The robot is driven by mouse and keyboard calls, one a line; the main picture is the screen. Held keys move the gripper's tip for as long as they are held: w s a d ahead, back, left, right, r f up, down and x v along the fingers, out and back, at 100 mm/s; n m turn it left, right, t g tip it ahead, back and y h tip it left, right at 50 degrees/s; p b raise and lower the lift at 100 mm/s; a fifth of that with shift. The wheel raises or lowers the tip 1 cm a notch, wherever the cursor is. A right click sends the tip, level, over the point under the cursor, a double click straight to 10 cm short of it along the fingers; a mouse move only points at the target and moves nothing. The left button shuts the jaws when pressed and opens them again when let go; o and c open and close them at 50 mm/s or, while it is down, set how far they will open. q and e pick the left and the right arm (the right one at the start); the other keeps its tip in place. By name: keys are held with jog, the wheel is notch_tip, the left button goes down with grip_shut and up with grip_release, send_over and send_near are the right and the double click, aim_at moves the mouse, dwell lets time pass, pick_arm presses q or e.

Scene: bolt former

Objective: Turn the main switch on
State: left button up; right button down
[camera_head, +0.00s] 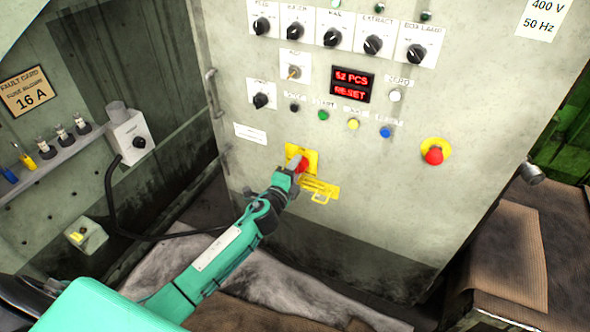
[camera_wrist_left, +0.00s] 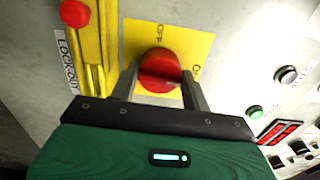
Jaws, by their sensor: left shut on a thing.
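The main switch (camera_head: 303,164) is a red rotary knob on a yellow plate, low on the front of the grey cabinet. In the left wrist view the red knob (camera_wrist_left: 160,70) sits between the two fingers of my left gripper (camera_wrist_left: 158,84), which is shut on it. The yellow plate (camera_wrist_left: 195,42) reads OFF at its top and has another marking at its right. In the head view my left gripper (camera_head: 296,168) reaches the knob from below left and hides part of it. My right gripper is not in view.
A yellow lockout hasp (camera_head: 320,190) sits right beside the switch. A red emergency button (camera_head: 434,154) on a yellow ring is farther right. Several knobs and buttons and a lit red display (camera_head: 351,86) are above. A shelf with fuses (camera_head: 60,132) is at left.

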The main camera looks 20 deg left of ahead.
pick_arm(q)
jog(key=o, duration=1)
jog(key=shift+c, duration=0.2)
jog(key=shift+s, duration=0.1)
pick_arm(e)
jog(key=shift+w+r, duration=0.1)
pick_arm(q)
jog(key=s+a, duration=0.1)
jog(key=s, duration=1.2)
jog(key=shift+s, duration=0.3)
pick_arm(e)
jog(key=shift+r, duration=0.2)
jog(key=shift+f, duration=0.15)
